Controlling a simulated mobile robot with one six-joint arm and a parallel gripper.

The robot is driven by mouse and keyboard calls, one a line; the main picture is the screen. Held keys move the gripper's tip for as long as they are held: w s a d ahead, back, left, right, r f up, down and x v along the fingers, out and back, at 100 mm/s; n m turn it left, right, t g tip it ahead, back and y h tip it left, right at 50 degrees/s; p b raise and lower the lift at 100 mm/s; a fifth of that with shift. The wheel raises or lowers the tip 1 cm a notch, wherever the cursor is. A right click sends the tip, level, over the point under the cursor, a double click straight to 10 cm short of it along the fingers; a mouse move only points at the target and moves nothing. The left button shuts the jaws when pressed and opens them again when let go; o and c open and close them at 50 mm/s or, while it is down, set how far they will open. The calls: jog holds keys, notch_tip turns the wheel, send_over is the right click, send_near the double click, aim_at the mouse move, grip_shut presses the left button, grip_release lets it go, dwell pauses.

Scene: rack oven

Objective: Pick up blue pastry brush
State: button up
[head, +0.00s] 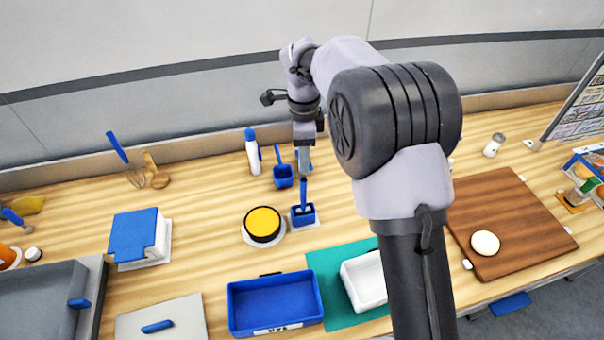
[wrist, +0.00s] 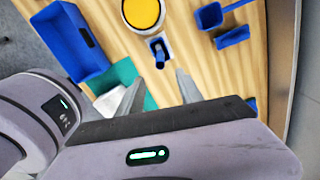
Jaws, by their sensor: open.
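The blue pastry brush (head: 303,195) stands handle-up in a small blue holder (head: 310,217) near the middle of the table. In the wrist view the brush (wrist: 158,46) shows in its holder, just beyond my fingertips. My gripper (head: 304,172) is above and behind the brush in the head view. In the wrist view its two fingers (wrist: 158,78) are apart, with nothing between them. The brush's lower end is hidden in the holder. I cannot tell whether a finger touches the handle.
A yellow-topped round container (head: 263,222) stands left of the holder. A blue scoop (head: 283,175) and a white bottle with a blue top (head: 253,155) stand behind it. A blue bin (head: 275,303) and a white tray (head: 365,281) lie in front. A brown board (head: 510,228) is at right.

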aim_at(304, 193)
jog(key=f, duration=0.3)
jog(key=f+b, duration=0.1)
jog(key=f, duration=0.3)
jog(key=s+f, duration=0.1)
jog(key=f, duration=0.3)
jog(key=shift+d+f+b, duration=0.1)
jog(key=shift+d+b, duration=0.1)
jog(key=shift+b, duration=0.2)
jog(key=f, duration=0.2)
jog(key=w+f, duration=0.1)
jog(key=f, duration=0.2)
jog(key=shift+a+b, duration=0.2)
jog(key=shift+b, duration=0.2)
jog(key=shift+r, duration=0.15)
jog(key=shift+c, duration=0.9)
grip_shut()
